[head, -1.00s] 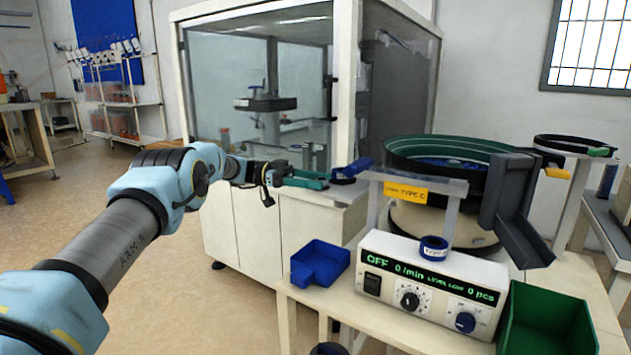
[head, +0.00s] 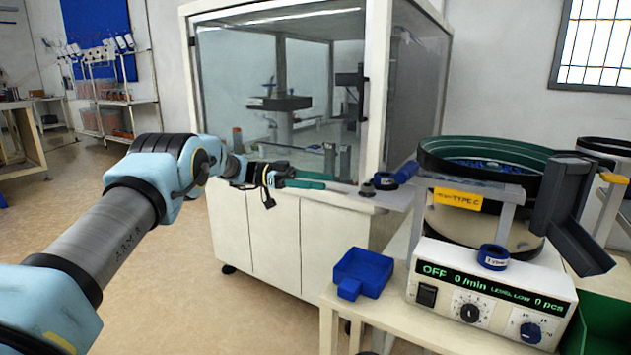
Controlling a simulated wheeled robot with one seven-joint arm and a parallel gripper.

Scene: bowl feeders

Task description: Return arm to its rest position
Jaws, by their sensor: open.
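My gripper (head: 330,181) is at the end of my outstretched arm, in the middle of the head view. Its two green fingers point right and are apart, with nothing visible between them. The fingers are near the ledge at the front of the glass-walled cabinet (head: 245,228). A blue part (head: 397,176) and a small dark round piece lie on that ledge, just right of the fingertips. I cannot tell whether the fingertips touch anything.
A table at right bears a blue scoop-like bin (head: 364,272), a control box (head: 490,293) reading OFF with a blue ring on top, a green bin (head: 606,325) and a bowl feeder (head: 500,156). Open floor (head: 170,275) lies at left.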

